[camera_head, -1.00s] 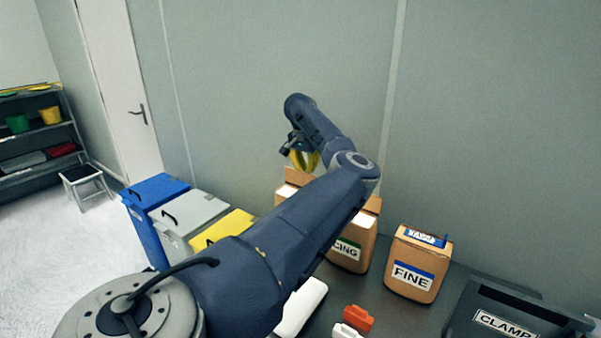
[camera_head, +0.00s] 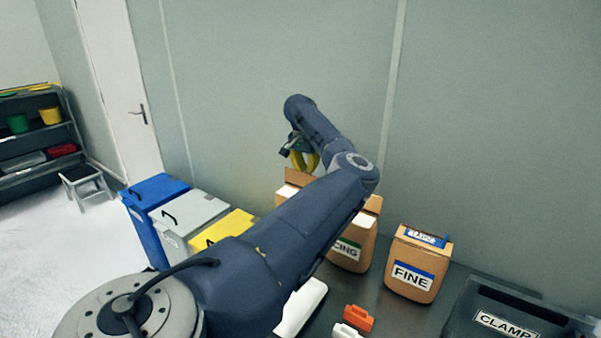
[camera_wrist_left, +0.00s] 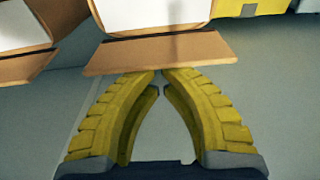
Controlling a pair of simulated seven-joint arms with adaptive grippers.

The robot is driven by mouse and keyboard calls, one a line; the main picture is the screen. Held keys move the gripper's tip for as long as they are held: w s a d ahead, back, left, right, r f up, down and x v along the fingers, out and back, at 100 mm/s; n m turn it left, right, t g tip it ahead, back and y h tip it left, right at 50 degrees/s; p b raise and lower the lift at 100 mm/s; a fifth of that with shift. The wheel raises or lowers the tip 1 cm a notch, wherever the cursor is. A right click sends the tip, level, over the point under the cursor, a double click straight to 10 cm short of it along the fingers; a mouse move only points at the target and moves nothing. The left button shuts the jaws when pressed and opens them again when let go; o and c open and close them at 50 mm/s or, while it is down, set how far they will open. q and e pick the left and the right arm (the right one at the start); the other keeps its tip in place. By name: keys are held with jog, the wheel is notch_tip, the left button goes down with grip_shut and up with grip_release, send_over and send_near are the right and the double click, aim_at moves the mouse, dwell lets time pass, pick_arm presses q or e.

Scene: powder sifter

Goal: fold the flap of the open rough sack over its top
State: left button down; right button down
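A brown sack (camera_head: 291,177) with its flap standing up is partly behind my left arm in the head view; its label is hidden, so I cannot read whether it is the rough one. In the left wrist view, an open sack with a pale top (camera_wrist_left: 155,14) has its brown flap (camera_wrist_left: 160,52) sticking out toward my fingers. My left gripper (camera_head: 304,160) is above and behind this sack. Its yellow fingertips (camera_wrist_left: 159,73) meet at the flap's outer edge, with nothing visible between them. I cannot tell whether they touch the flap. My right gripper is out of view.
A sack labelled as icing (camera_head: 347,252), partly covered by my arm, and a FINE sack (camera_head: 412,272) stand to the right. A dark CLAMP box (camera_head: 500,305), orange clip (camera_head: 359,318) and white scoop-like item (camera_head: 302,303) are on the table. Blue, grey and yellow (camera_head: 228,226) bins stand left.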

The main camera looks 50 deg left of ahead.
aim_at(294, 181)
pick_arm(q)
jog(key=shift+f, duration=0.45)
jog(key=shift+s, duration=0.15)
jog(key=shift+s+d, duration=0.35)
jog(key=shift+s, duration=0.75)
jog(key=shift+s+d, duration=0.4)
jog(key=shift+s, duration=0.75)
jog(key=shift+s+d, duration=0.35)
jog(key=shift+s, duration=0.75)
jog(key=shift+s, duration=0.1)
jog(key=shift+r, duration=0.1)
jog(key=shift+w+a+r, duration=0.15)
jog(key=shift+w+r, duration=0.35)
jog(key=shift+r, duration=0.2)
jog(key=shift+w+a+r, duration=0.15)
jog(key=shift+w+r, duration=0.3)
jog(key=shift+r, duration=0.25)
